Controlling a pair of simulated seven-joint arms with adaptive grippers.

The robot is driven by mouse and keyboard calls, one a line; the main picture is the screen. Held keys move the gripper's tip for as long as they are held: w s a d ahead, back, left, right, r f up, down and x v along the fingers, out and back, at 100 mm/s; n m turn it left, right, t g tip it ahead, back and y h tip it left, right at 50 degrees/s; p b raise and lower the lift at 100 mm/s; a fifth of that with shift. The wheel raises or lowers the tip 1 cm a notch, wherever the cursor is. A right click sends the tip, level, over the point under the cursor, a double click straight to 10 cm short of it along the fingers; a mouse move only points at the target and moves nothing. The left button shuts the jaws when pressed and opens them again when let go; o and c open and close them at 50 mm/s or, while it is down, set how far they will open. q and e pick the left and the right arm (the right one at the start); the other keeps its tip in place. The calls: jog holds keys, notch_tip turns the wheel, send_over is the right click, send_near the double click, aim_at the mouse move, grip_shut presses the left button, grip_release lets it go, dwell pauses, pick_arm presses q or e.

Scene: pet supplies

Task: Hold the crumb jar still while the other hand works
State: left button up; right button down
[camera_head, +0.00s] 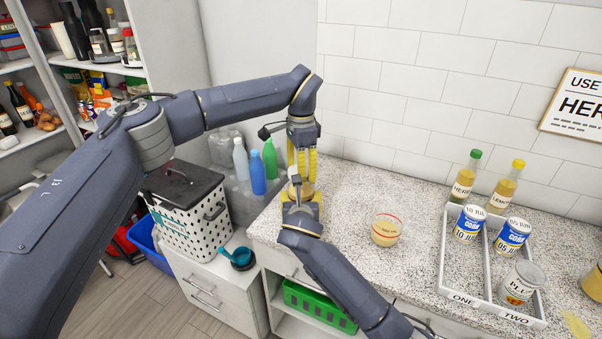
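A small tan, round-sided object (307,188), perhaps the crumb jar, stands at the counter's left end, mostly hidden by my grippers. My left gripper (301,178) points down over it, its long yellow fingers reaching its top. My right gripper (300,199) comes from the front at counter height, its yellow parts around the object's lower front. I cannot tell whether either is closed on it. A clear round container (386,230) with a red rim line, a label and tan contents sits apart on the counter to the right, touched by neither gripper.
Blue (257,172) and green (270,158) bottles stand left of the counter. A white perforated bin (186,222) is further left. The counter (350,195) behind the clear container is free.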

pick_arm(q)
jog(key=shift+r, duration=0.4)
jog(key=shift+r, duration=2)
pick_arm(e)
jog(key=shift+c, duration=0.6)
grip_release()
